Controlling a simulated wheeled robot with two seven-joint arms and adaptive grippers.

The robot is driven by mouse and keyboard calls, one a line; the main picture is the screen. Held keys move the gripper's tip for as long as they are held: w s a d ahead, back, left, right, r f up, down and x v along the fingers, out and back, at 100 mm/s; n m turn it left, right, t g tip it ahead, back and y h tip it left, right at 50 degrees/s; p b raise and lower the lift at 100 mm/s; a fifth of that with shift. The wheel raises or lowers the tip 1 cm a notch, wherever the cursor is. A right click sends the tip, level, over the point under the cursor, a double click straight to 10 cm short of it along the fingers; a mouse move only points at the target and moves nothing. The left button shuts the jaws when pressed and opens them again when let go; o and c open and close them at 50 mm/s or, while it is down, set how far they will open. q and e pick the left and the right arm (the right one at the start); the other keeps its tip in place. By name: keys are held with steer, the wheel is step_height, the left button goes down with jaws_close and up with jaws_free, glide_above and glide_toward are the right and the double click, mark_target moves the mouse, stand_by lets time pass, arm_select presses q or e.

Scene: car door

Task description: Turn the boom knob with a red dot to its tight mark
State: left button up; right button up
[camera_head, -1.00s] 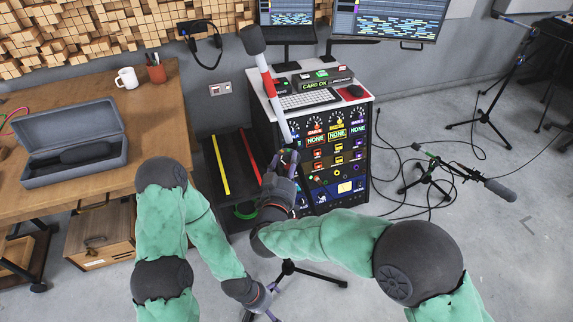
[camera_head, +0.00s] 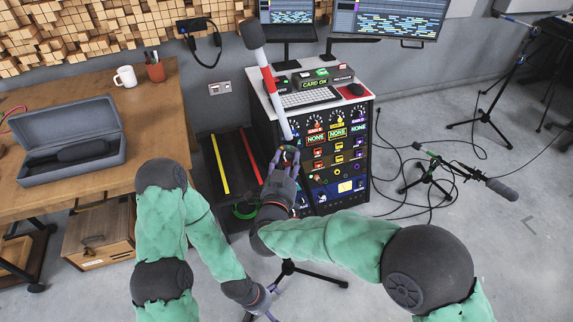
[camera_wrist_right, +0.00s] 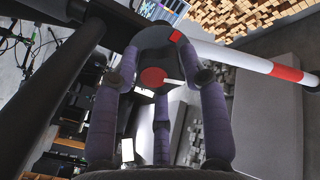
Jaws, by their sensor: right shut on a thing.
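The boom knob with a red dot (camera_wrist_right: 153,77) is dark and round, and faces the right wrist camera. My right gripper (camera_head: 285,156) is shut on it, with purple fingers around it in the wrist view (camera_wrist_right: 155,85). A white line shows beside the dot, and a small red mark (camera_wrist_right: 176,36) sits on the dark collar above. I cannot tell which is the tight mark. The red-and-white boom (camera_head: 269,85) rises from the knob to a dark microphone (camera_head: 252,33). My left gripper (camera_head: 267,302) is low, near the bottom edge, away from the knob; its opening is unclear.
A rack (camera_head: 340,157) with coloured controls stands just behind and right of the knob. A wooden table (camera_head: 160,110) with an open grey case (camera_head: 72,142) is at left. Another microphone stand (camera_head: 430,178) and loose cables occupy the floor at right.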

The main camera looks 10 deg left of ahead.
steer(key=shift+w+d+r+m, duration=0.1)
steer(key=shift+r+m, duration=0.15)
steer(key=shift+m, duration=0.65)
steer(key=shift+w+d+r+m, duration=0.1)
steer(key=shift+r+m, duration=0.15)
steer(key=shift+m, duration=0.65)
steer(key=o, duration=1.1)
steer(key=shift+o, duration=0.2)
steer(key=shift+s+f, duration=0.1)
steer(key=shift+f, duration=0.2)
steer(key=shift+s+a, duration=0.15)
steer(key=shift+s, duration=0.45)
steer(key=s, duration=1.1)
steer(key=shift+a, duration=0.2)
steer(key=shift+w, duration=0.1)
